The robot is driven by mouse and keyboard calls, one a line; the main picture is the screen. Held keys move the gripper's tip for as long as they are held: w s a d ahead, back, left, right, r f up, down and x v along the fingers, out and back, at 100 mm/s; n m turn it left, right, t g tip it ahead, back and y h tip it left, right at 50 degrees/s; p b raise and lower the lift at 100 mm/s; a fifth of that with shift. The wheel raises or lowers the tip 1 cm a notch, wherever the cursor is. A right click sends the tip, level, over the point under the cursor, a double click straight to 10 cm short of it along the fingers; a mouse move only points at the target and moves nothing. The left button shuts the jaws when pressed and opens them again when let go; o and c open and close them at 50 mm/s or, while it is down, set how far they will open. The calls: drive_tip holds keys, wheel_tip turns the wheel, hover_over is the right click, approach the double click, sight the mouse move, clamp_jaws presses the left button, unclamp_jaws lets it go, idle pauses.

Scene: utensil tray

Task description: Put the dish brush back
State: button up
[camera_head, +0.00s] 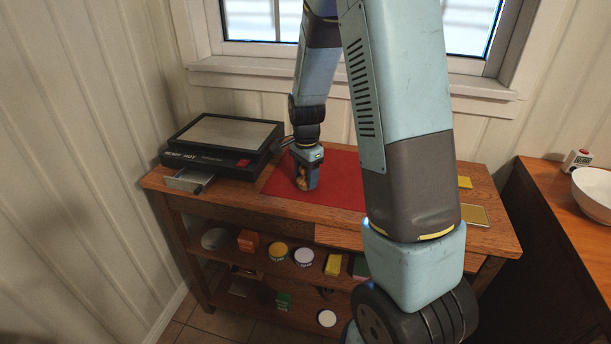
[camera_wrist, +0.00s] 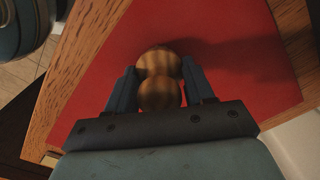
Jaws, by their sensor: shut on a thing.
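My gripper (camera_head: 306,170) points down over the red mat (camera_head: 340,180), near the mat's left end. It is shut on a brown wooden thing with two rounded parts, which I take to be the dish brush (camera_head: 301,184). In the wrist view the brush (camera_wrist: 159,95) sits between the two dark blue fingers of my gripper (camera_wrist: 159,68), over the mat (camera_wrist: 110,100). No bristles show. I cannot tell whether the brush touches the mat.
A black appliance (camera_head: 226,146) with a small drawer pulled out (camera_head: 190,180) stands left of the mat. A gold square (camera_head: 474,215) lies at the right. Several goods stand on the shelf below. A white bowl (camera_head: 596,194) is on the right counter. My arm hides the mat's right part.

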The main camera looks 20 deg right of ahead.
drive_tip(key=o, duration=1.2)
wheel_tip(320, 180, up, 11)
drive_tip(key=shift+s+r, duration=0.15)
drive_tip(key=shift+r, duration=0.7)
drive_tip(key=s+r+n+t, duration=0.2)
drive_tip(key=s+r+n, duration=0.5)
drive_tip(key=s, duration=0.5)
drive_tip(key=s+r+n+t, duration=0.3)
drive_tip(key=s+r+n, duration=0.4)
drive_tip(key=s, duration=0.5)
drive_tip(key=shift+s+r+t, duration=0.15)
drive_tip(key=shift+s+t, duration=0.15)
drive_tip(key=shift+s, duration=0.05)
drive_tip(key=shift+a, duration=0.1)
